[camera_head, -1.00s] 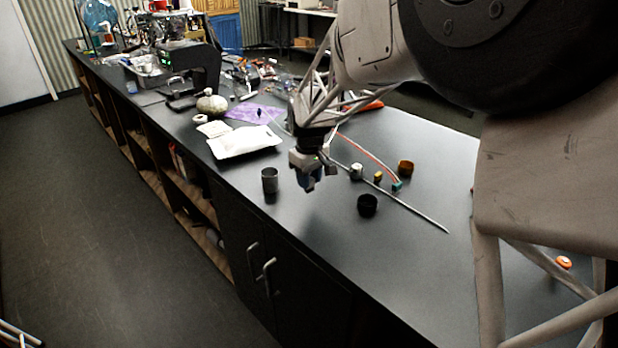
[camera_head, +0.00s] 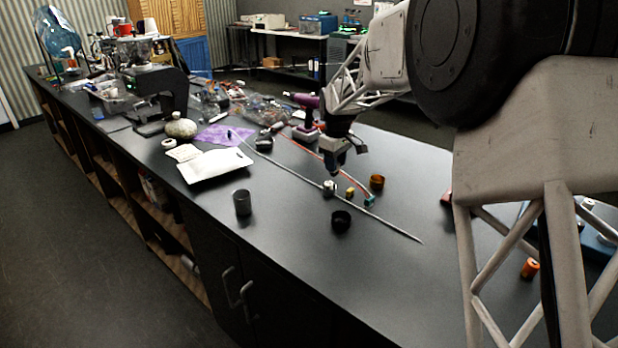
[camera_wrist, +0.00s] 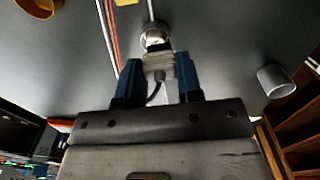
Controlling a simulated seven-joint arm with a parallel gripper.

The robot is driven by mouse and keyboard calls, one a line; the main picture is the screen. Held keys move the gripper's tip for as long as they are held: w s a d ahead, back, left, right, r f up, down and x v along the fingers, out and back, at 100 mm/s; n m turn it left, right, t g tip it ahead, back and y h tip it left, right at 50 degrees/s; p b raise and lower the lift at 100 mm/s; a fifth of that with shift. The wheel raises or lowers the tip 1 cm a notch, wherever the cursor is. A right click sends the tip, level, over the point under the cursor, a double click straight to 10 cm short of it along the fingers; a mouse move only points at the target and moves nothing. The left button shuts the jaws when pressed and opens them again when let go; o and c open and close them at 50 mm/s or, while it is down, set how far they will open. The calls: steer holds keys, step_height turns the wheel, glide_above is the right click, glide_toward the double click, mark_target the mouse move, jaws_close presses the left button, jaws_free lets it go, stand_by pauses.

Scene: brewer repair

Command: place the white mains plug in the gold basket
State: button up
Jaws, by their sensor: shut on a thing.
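My gripper (camera_head: 338,168) hangs above the bench, just above and behind a small silver-white round part. In the wrist view its blue fingers (camera_wrist: 158,74) are shut on a whitish piece with a short black cord, which appears to be the white mains plug (camera_wrist: 160,63). The fingers hide part of it, and I cannot make it out clearly in the head view. The gold basket (camera_head: 377,181) stands on the bench to the right of my gripper, apart from it. Its rim also shows at the top left of the wrist view (camera_wrist: 38,6).
A small silver-white part (camera_head: 330,187), a small gold piece (camera_head: 350,192) and a teal block (camera_head: 369,201) lie near a long thin rod (camera_head: 400,232). A white tray (camera_head: 215,166) lies left.

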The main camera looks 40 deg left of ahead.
steer(key=w+d+r, duration=0.1)
steer(key=w+d, duration=0.2)
steer(key=w, duration=0.4)
steer(key=w+d+r, duration=0.2)
steer(key=w+d, duration=0.2)
steer(key=w, duration=0.4)
steer(key=shift+w, duration=0.15)
steer(key=shift+f, duration=0.1)
steer(key=shift+f, duration=5.35)
steer(key=o, duration=1)
